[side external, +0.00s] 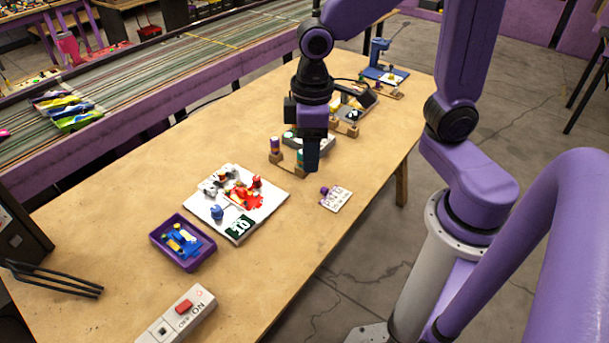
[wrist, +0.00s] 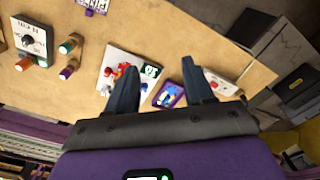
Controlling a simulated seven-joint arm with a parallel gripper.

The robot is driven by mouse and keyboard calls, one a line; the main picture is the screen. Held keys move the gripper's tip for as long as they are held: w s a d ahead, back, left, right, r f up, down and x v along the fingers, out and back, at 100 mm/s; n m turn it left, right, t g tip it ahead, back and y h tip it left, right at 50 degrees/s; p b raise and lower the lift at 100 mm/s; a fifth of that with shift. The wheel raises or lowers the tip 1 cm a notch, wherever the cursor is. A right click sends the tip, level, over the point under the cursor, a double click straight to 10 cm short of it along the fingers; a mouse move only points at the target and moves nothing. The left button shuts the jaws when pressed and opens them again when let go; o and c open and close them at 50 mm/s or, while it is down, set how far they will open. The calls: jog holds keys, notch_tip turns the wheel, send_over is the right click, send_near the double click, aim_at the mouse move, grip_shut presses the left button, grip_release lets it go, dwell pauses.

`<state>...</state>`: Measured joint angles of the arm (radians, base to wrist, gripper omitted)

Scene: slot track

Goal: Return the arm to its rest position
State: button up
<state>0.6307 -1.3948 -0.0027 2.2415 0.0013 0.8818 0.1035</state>
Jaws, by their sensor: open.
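My gripper (side external: 312,160) hangs pointing down above the wooden table (side external: 330,245), right of the white board, in the side view. In the wrist view my gripper (wrist: 158,80) has its two dark fingers spread apart with nothing between them. Below the fingers the wrist view shows the white board (wrist: 118,56) and the purple tray (wrist: 181,89). My arm is bent over the table, and its elbow is cut off by the top of the side view.
The white board (side external: 262,203) holds small red, white and blue pieces. A purple tray (side external: 196,261), a switch box (side external: 172,320) and a small label plate (side external: 338,201) lie nearby. Several devices stand at the far end, with a slot track (side external: 165,70) behind.

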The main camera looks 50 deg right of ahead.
jog(key=s+d+n, duration=0.2)
jog(key=s, duration=0.4)
jog(key=s+d+n, duration=0.2)
jog(key=s+n, duration=0.1)
jog(key=s, duration=0.4)
jog(key=shift+d+r, duration=0.2)
jog(key=shift+d, duration=0.1)
